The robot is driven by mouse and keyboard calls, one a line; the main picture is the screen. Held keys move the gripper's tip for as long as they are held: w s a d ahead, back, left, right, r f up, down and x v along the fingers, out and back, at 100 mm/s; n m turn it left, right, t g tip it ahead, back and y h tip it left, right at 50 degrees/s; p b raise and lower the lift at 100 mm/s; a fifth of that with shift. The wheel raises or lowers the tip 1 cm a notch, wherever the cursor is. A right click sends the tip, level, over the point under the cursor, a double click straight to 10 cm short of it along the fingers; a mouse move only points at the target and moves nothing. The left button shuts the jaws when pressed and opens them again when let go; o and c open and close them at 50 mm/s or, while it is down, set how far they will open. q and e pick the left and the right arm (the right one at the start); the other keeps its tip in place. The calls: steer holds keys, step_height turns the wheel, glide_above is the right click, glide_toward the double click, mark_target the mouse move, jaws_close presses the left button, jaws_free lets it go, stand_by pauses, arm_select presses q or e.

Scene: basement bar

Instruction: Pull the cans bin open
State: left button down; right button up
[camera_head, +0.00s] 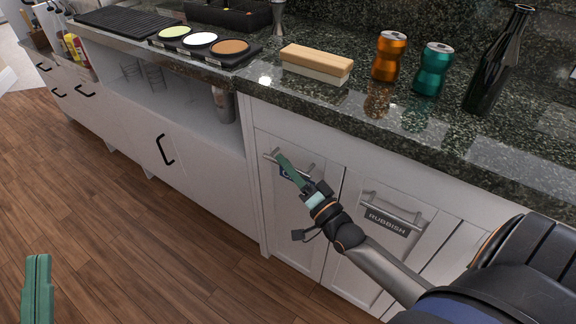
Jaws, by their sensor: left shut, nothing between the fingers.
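The cans bin front (283,222) is a white panel in the cabinet under the counter, just left of the panel marked RUBBISH. It looks flush with the cabinet. Its metal bar handle (304,170) runs across the top, and its blue label is mostly hidden behind my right gripper, so I cannot read it. My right gripper (283,158) has its green fingertips at the left part of this handle; whether they grip the bar is not clear. My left gripper (37,262) is shut and empty, low at the left over the wooden floor, far from the bin.
The RUBBISH bin (380,250) is at the right, with its own bar handle. On the dark granite counter stand an orange can (388,56), a teal can (432,69), a dark bottle (497,62) and a wooden block (316,62). The floor (130,235) before the cabinets is clear.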

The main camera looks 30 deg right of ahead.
jaws_close()
stand_by(1.1)
